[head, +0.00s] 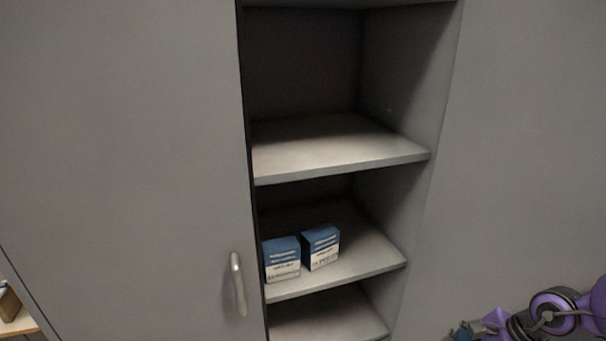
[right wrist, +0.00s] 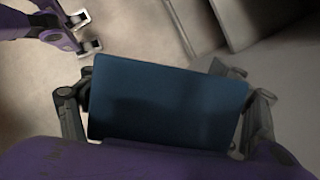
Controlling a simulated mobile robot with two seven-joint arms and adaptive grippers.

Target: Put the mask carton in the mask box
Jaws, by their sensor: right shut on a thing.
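A dark blue carton (right wrist: 165,103) fills the middle of the right wrist view, its plain top face toward the camera. I take it to be the mask carton, but no label shows. My right gripper (right wrist: 168,105) is shut on it, with one finger at each side. In the head view the right gripper (head: 466,332) is low at the right, in front of the grey cabinet, with a small bit of blue at its tip. My left gripper (right wrist: 87,32) shows at the top left of the right wrist view, its fingertips apart and empty. I cannot make out a mask box in either view.
Two blue-and-white cartons, a left one (head: 282,259) and a right one (head: 321,247), stand on a lower shelf (head: 372,264) of the cabinet. The shelf above (head: 330,150) is empty. A closed door with a handle (head: 238,284) is left of the shelves.

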